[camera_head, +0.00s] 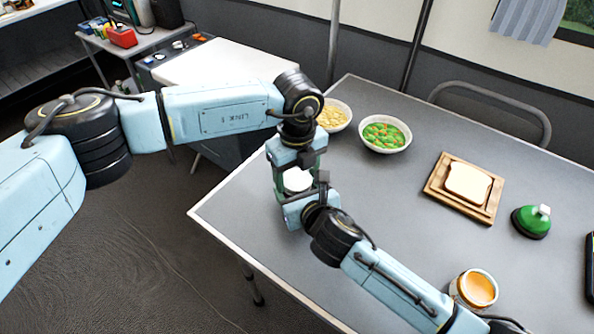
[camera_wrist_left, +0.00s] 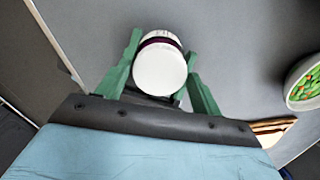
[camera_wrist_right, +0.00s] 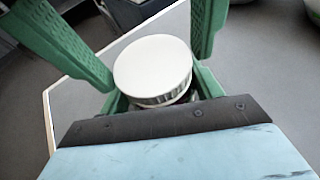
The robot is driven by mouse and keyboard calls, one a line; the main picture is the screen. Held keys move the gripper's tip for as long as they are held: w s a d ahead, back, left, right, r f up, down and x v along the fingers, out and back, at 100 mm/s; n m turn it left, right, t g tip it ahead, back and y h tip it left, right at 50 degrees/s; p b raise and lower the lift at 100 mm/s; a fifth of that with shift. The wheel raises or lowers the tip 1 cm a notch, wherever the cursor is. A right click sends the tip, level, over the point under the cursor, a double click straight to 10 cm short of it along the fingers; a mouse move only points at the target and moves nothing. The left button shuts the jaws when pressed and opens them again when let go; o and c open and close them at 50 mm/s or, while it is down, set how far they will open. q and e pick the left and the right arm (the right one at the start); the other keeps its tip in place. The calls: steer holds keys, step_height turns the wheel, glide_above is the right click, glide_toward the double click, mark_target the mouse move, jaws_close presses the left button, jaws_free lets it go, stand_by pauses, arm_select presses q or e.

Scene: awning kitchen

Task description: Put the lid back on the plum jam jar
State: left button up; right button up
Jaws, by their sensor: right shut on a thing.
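The round white lid (camera_head: 297,179) lies between the two grippers above the near left part of the table. In the right wrist view the lid (camera_wrist_right: 152,68) is flat side up with a ribbed rim. The left wrist view shows the lid (camera_wrist_left: 160,70) over the dark purple band of the plum jam jar (camera_wrist_left: 160,39); whether it is fully seated I cannot tell. My right gripper (camera_wrist_right: 158,93) is shut on the jar, under the lid. My left gripper (camera_head: 301,178) points down from above, its fingers apart on either side of the lid.
Bowls of yellow food (camera_head: 333,116) and green and orange vegetables (camera_head: 385,133) stand at the back. Bread (camera_head: 467,186) lies on a wooden board (camera_head: 438,192). A green, white-topped object (camera_head: 531,221) and an orange-filled jar (camera_head: 477,289) stand at the right. The table's middle is clear.

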arm_select(q)
steer(key=c, duration=0.7)
steer(key=m, duration=0.5)
steer(key=shift+c, duration=0.2)
steer(key=m, duration=0.4)
steer(key=shift+m, duration=0.4)
steer(key=o, duration=1.1)
steer(key=shift+d, duration=0.1)
steer(key=shift+r, duration=2.25)
